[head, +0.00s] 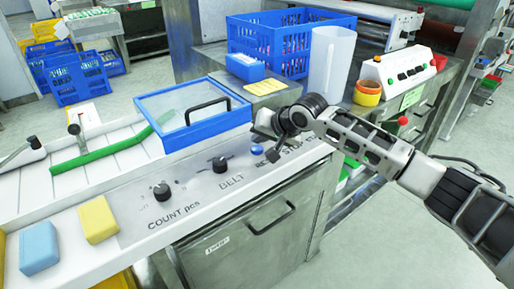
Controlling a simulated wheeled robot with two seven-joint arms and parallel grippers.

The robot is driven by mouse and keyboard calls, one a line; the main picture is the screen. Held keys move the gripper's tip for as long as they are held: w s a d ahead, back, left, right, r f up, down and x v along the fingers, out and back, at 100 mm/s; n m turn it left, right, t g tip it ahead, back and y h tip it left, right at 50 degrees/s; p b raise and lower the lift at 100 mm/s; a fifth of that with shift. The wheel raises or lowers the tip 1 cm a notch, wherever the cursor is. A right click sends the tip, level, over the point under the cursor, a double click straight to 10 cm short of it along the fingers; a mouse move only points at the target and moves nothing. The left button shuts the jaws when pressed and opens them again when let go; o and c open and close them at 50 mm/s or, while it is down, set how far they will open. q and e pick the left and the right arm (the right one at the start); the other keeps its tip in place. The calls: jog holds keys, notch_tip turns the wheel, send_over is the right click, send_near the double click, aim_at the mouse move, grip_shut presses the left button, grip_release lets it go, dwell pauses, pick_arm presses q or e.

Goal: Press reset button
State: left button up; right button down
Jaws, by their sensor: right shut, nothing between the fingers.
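The white control panel (205,190) carries black knobs by the labels COUNT pcs and BELT. A small round blue button (257,150) sits to the right of the BELT knob (220,164), by lettering that starts with RE and by the word STOP. My right gripper (264,128) is shut and empty. It is over the back right part of the panel, just above and right of the blue button in the picture. I cannot tell whether it touches anything. The gripper and wrist hide part of the panel there. My left gripper is not in view.
A blue-framed clear lid (194,108) with a black handle lies behind the panel. A blue crate (290,42), a clear jug (330,62) and a second control box (396,76) stand behind. Yellow (98,220) and blue (38,247) blocks lie at front left.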

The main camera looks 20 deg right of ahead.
aim_at(260, 150)
jog(key=shift+f, duration=0.1)
dwell(0.6)
jog(key=shift+f+p, duration=0.3)
jog(key=shift+f, duration=0.6)
dwell(0.6)
jog(key=shift+r, duration=0.1)
jog(key=shift+r+p, duration=0.9)
jog(key=shift+p, duration=0.35)
notch_tip(260, 150, up, 5)
jog(key=p, duration=0.5)
jog(key=shift+p, duration=0.4)
